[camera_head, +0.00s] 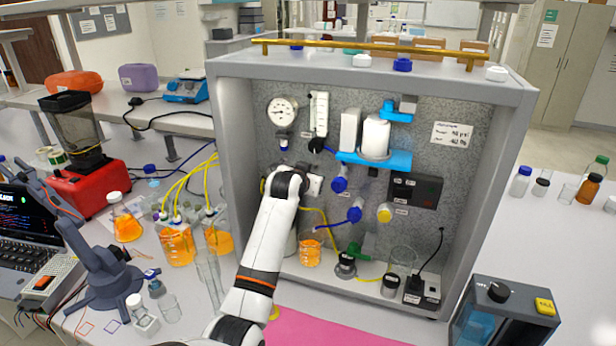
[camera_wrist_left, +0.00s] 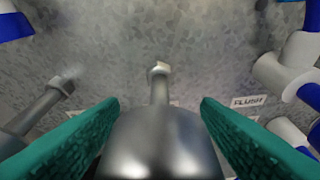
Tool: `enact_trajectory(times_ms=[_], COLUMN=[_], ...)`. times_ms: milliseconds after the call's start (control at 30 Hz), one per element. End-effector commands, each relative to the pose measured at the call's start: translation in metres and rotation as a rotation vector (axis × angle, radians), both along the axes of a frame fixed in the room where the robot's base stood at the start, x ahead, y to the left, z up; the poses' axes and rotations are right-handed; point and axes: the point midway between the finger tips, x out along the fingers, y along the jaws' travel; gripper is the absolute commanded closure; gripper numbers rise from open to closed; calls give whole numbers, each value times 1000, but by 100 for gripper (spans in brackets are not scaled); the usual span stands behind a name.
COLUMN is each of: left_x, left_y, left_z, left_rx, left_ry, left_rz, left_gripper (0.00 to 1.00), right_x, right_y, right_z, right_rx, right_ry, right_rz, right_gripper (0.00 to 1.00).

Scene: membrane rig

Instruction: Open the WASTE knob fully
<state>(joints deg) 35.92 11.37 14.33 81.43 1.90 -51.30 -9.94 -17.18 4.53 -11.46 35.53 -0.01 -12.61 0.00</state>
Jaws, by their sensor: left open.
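My left gripper (camera_wrist_left: 160,104) is open, with its two teal fingers on either side of a rounded silver metal part with a thin shaft. I cannot tell whether the fingers touch it. In the head view my white arm reaches into the rig (camera_head: 226,75), and its wrist hides the gripper and the panel behind it. No WASTE label is readable, so I cannot tell which knob is WASTE. A FLUSH label (camera_wrist_left: 248,101) shows at the right in the wrist view. Blue knobs (camera_head: 339,184) and a yellow knob (camera_head: 384,213) stand right of my wrist. My right gripper is not in view.
A blue bracket (camera_head: 374,160) holds a white cylinder right of my arm. A beaker of orange liquid (camera_head: 311,252) stands on the rig floor, close to the arm. Orange beakers with yellow tubes (camera_head: 177,246) stand outside, left. A pink mat (camera_head: 335,330) lies in front.

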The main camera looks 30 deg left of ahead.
Motion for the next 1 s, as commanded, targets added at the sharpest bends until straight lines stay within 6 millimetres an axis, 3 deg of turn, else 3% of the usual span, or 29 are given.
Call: enact_trajectory(times_ms=[267, 800, 1000], left_x=[-7, -85, -102], left_y=[-2, -25, -31], left_z=[3, 35, 43], left_rx=[3, 2, 0], left_ry=[-2, -3, -2], left_rz=[0, -1, 0], left_gripper=[42, 42, 42], right_x=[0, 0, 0], right_y=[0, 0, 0], right_z=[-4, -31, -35], right_rx=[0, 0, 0], right_ry=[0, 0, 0], right_rz=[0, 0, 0], right_gripper=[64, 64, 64])
